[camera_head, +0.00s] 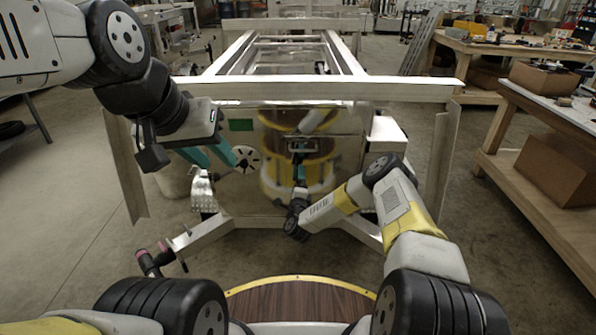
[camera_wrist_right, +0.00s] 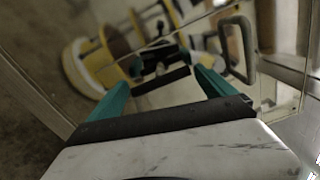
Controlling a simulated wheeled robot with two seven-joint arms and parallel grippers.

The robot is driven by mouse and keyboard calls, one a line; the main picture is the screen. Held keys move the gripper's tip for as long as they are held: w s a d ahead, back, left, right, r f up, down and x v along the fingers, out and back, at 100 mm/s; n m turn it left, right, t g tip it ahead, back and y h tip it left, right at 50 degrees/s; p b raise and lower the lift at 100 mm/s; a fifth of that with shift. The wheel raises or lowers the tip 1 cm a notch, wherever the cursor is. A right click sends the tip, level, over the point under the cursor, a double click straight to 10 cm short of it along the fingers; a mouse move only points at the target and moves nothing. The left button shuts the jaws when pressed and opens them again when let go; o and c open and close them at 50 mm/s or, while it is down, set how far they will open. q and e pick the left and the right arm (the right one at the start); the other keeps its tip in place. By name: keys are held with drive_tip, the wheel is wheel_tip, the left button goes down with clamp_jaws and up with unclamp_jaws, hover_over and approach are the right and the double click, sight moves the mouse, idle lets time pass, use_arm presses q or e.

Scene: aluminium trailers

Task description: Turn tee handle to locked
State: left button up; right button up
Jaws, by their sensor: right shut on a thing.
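The dark tee handle (camera_head: 302,147) sits on the shiny front panel (camera_head: 345,150) of the aluminium trailer's box. In the right wrist view the dark handle (camera_wrist_right: 160,72) shows between the tips of the teal fingers. My right gripper (camera_head: 300,172) is at the handle, in front of the panel, and is shut on it. The same gripper fills the lower part of the wrist view (camera_wrist_right: 160,82), with its fingers spread by the handle. The exact lock position of the handle is hard to read. My left gripper (camera_head: 220,158) is open and empty, left of the handle.
The trailer frame (camera_head: 410,90) runs across above the panel, with angled side rails. A metal pull handle (camera_wrist_right: 240,50) shows right of the fingers. The panel reflects yellow and white shapes.

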drive_tip(key=o, duration=1)
drive_tip(key=s, duration=0.8)
drive_tip(key=shift+w, duration=0.1)
